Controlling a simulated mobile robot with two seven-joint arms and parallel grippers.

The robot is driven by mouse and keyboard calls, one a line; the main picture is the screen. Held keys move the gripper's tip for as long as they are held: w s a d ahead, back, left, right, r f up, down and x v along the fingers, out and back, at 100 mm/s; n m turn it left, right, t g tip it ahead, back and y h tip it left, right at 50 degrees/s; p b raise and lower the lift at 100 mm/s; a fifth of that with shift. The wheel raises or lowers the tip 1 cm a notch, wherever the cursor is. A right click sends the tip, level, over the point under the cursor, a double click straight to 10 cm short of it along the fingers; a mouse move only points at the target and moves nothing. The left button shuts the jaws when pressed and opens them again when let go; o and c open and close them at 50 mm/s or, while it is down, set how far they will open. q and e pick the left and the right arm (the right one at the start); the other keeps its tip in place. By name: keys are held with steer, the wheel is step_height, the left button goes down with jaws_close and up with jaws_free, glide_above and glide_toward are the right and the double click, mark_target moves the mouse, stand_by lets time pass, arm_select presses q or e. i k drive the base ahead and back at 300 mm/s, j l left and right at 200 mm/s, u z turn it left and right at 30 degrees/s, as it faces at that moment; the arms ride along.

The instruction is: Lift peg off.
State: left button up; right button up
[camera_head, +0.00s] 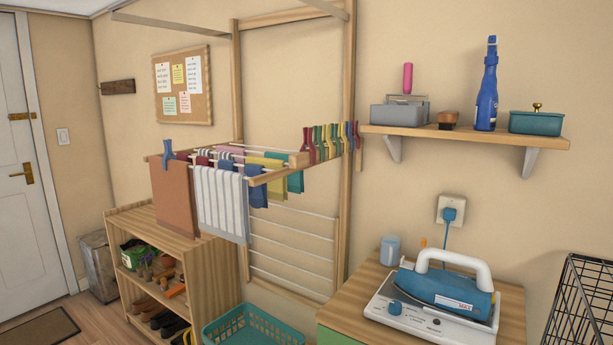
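A blue peg (168,150) stands upright on the front left end of the wooden drying rack (271,176), at the top edge of a hanging brown towel (173,200). It appears clipped over the rail there. A row of several more pegs in red, green, yellow and blue (331,142) sits at the right end of the rack. Other cloths hang on the rack, among them a striped white towel (221,204). Neither of my grippers shows in this view.
A wooden shoe shelf (209,264) stands below left and a teal basket (255,328) on the floor. At right are a cabinet with a blue iron (447,289), a wall shelf (470,134) with several items, and a black wire crate (585,305).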

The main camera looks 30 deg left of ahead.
mark_target(167, 144)
steer(key=u, duration=1.7)
